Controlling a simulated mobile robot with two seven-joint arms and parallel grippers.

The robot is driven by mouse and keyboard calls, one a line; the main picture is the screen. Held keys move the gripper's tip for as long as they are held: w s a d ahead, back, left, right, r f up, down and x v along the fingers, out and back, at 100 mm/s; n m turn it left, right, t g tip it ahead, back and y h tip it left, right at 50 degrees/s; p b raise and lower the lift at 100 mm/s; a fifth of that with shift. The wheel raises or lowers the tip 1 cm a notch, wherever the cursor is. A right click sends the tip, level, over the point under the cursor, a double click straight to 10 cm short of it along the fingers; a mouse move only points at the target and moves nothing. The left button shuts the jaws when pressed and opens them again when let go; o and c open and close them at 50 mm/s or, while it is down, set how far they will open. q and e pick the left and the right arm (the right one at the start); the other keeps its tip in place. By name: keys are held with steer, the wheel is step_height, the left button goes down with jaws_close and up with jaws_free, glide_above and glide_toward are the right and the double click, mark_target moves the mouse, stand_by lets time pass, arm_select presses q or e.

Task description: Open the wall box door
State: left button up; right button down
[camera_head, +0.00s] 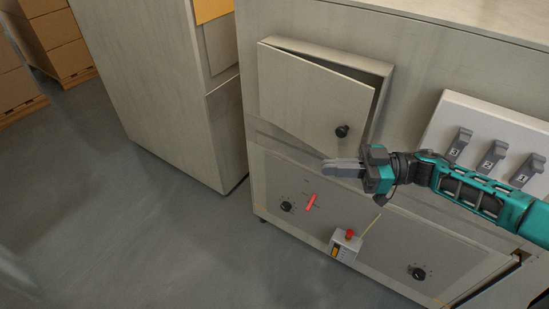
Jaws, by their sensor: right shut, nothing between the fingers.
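The wall box door (312,96) is a pale panel with a round black knob (342,131) near its lower right corner. It stands slightly ajar: a dark gap shows along its right edge, between it and the box frame (384,72). The inside of the box is hidden. My right gripper (326,168) is shut and empty, its fingers pointing left, just below the knob and apart from it in the picture. My left gripper is not in view.
Numbered grey switches (493,154) sit on a white panel at the right. Below are a red handle (311,202), dials (286,206) and a small box with a red button (345,245). Another cabinet (160,90) stands left. Stacked cartons (55,35) are far left; the floor between is clear.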

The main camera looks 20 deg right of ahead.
steer(key=p+x, duration=0.1)
steer(key=x, duration=1.3)
steer(key=shift+s, duration=0.25)
steer(key=shift+a, duration=0.1)
stand_by(0.9)
